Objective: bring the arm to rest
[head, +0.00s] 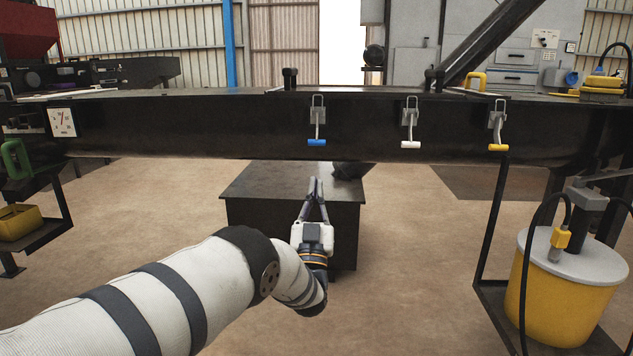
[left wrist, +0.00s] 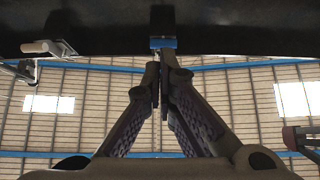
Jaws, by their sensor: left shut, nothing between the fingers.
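My left gripper (head: 315,185) is shut and empty, fingers pointing up and away, in front of a dark box-like block (head: 290,184) and below the black beam (head: 220,125). In the left wrist view its fingertips (left wrist: 161,78) meet just under the blue-tipped lever (left wrist: 163,43); whether they touch it cannot be told there. In the head view the blue-tipped lever (head: 317,141) hangs from the beam, with a visible space between it and the fingertips. My left arm reaches in from the lower left. My right gripper is not in view.
A white-tipped lever (head: 410,144) and a yellow-tipped lever (head: 498,147) hang to the right on the same beam. A yellow bucket (head: 560,300) with a grey lid stands at the lower right. A yellow bin (head: 20,222) is at the left.

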